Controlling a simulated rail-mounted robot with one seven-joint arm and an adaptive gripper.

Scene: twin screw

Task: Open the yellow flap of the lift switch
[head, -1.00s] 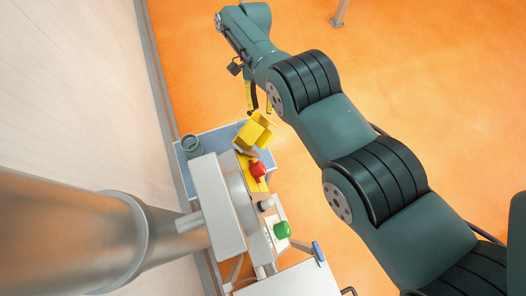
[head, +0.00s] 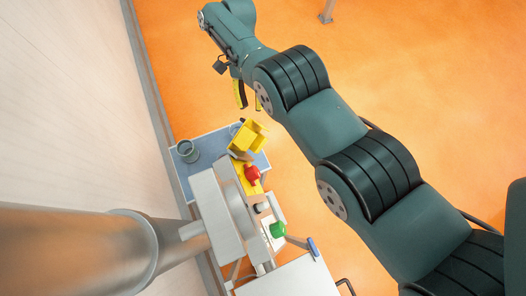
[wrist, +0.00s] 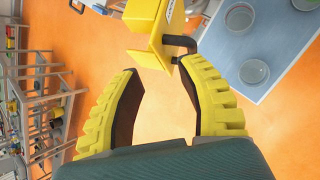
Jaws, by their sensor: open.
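The yellow flap (head: 249,137) is a box-like yellow cover at the far end of the lift switch panel, near a red knob (head: 252,173). In the wrist view, a yellow box-like part (wrist: 145,22), apparently the flap, shows at the top with a dark bent handle (wrist: 181,42) at its lower right edge. My gripper (head: 251,98) is just above the flap in the head view, apart from it. In the wrist view my gripper (wrist: 160,76) has its two yellow-ribbed fingers spread, with only orange floor between them. The right fingertip appears close to the dark handle; contact cannot be told.
A green knob (head: 278,230) sits on the panel's near end. A blue-grey tray (head: 212,146) beside the flap holds a glass cup (head: 188,150). A wooden wall (head: 70,90) runs along the left.

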